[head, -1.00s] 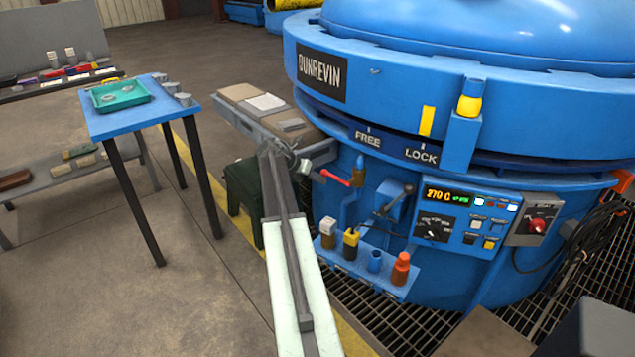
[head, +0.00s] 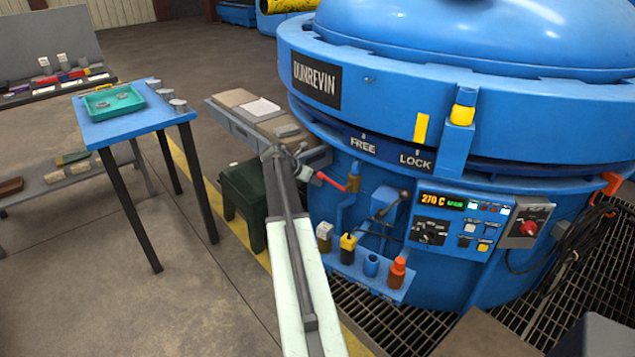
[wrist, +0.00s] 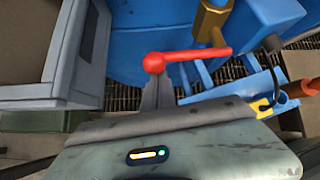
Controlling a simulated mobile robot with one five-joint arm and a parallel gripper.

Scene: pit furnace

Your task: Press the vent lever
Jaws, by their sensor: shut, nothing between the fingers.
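The vent lever (head: 332,183) is a red handle on a valve of a blue pipe on the furnace side. In the wrist view the red lever (wrist: 190,56) lies roughly level, with its round knob at the left end and a brass valve body (wrist: 212,20) at the right. My gripper (wrist: 158,92) is shut and empty, its fingertips just below the knob in that picture. I cannot tell whether they touch it. In the head view my gripper (head: 305,173) is small, just left of the knob.
The blue furnace (head: 375,75) fills the right. A control panel (head: 460,220) and a rack (head: 350,262) with several small bottles are right of and below the lever. A grey bench (head: 232,122) stands behind my arm. A blue table (head: 130,128) stands left.

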